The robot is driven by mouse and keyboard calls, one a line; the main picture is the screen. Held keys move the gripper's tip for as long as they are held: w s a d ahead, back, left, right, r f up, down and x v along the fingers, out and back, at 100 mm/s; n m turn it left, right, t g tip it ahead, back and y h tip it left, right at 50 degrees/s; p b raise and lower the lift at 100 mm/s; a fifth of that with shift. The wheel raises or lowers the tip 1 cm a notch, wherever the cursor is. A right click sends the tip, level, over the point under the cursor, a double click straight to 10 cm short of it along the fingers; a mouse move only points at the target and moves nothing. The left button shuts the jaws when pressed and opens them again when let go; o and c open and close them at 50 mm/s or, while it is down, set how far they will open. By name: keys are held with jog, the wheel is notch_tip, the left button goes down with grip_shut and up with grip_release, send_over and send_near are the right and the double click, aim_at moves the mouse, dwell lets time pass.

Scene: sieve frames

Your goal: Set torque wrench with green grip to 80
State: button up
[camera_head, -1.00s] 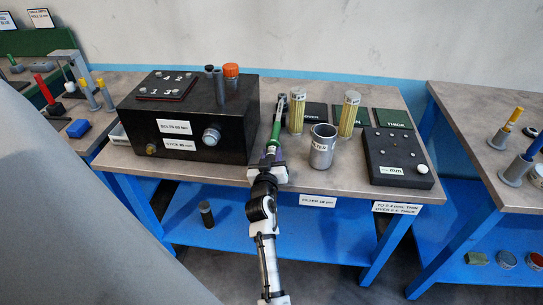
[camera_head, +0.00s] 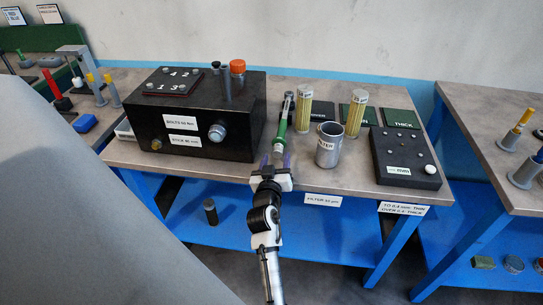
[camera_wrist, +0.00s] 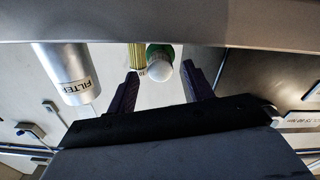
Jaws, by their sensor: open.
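The torque wrench with the green grip (camera_head: 283,128) lies on the bench between the black box and the filter cup, its metal head away from me and its pale end toward me. My gripper (camera_head: 274,160) is open at the near end of the wrench, by the bench's front edge. In the wrist view, the wrench's round whitish end with green behind it (camera_wrist: 160,66) shows between the two purple fingers of my gripper (camera_wrist: 162,80), with gaps on both sides. The setting on the wrench is too small to read.
The black box (camera_head: 235,138) with labels stands left of the wrench. A metal cup marked FILTER (camera_head: 328,150) and two yellowish cylinders (camera_head: 304,110) stand close on the right. A dark block with a white knob (camera_head: 400,178) is farther right.

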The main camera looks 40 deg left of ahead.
jog(key=b+v, duration=0.2)
jog(key=v, duration=0.8)
